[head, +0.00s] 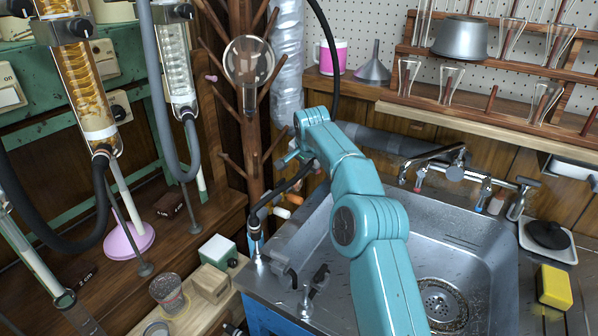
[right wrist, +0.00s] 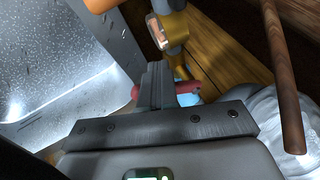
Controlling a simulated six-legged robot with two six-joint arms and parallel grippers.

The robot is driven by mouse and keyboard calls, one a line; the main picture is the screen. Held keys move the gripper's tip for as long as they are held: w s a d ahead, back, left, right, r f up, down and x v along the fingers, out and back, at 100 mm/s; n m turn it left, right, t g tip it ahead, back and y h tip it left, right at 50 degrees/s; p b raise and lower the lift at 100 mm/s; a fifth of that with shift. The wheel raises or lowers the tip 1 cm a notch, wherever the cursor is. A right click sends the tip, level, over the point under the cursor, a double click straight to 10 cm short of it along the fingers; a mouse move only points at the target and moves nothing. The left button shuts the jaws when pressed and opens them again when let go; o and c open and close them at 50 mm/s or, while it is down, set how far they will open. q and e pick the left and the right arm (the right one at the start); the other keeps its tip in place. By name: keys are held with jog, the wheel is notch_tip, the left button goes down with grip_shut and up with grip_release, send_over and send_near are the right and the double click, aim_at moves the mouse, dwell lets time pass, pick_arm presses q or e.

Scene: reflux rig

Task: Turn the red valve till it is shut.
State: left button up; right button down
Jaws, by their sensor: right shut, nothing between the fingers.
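In the right wrist view, the red valve (right wrist: 188,87) shows as short red ends on both sides of my right gripper's fingers; its middle is hidden behind them. My right gripper (right wrist: 158,82) is shut, with its fingertips over the valve. I cannot tell whether they touch it. A brass-coloured fitting (right wrist: 172,28) stands just beyond the fingers. In the head view, the right gripper (head: 290,157) is at the far end of my teal arm, beside the sink's back left corner, and is partly hidden by the wrist. My left gripper is out of view.
An orange handle (head: 294,199) and a white one (head: 281,212) lie just below the gripper. The wooden peg stand (head: 250,130) is close on its left. The steel sink (head: 480,260) is at right, with taps (head: 455,172) behind. Glass columns (head: 88,85) hang at left.

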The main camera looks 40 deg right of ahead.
jog(key=shift+s+d+r+p, duration=0.15)
jog(key=shift+s+d+p, duration=0.2)
jog(key=shift+s+d, duration=0.5)
jog(key=shift+s+d+r+p, duration=0.1)
jog(key=shift+d+r+p, duration=0.15)
jog(key=shift+r+p, duration=0.7)
jog(key=shift+d+r+p, duration=0.3)
jog(key=shift+r+p, duration=0.2)
jog(key=shift+p, duration=0.7)
jog(key=shift+s+d+r+p, duration=0.1)
jog(key=shift+d+r+p, duration=0.15)
jog(key=shift+r+p, duration=0.7)
jog(key=shift+f, duration=0.25)
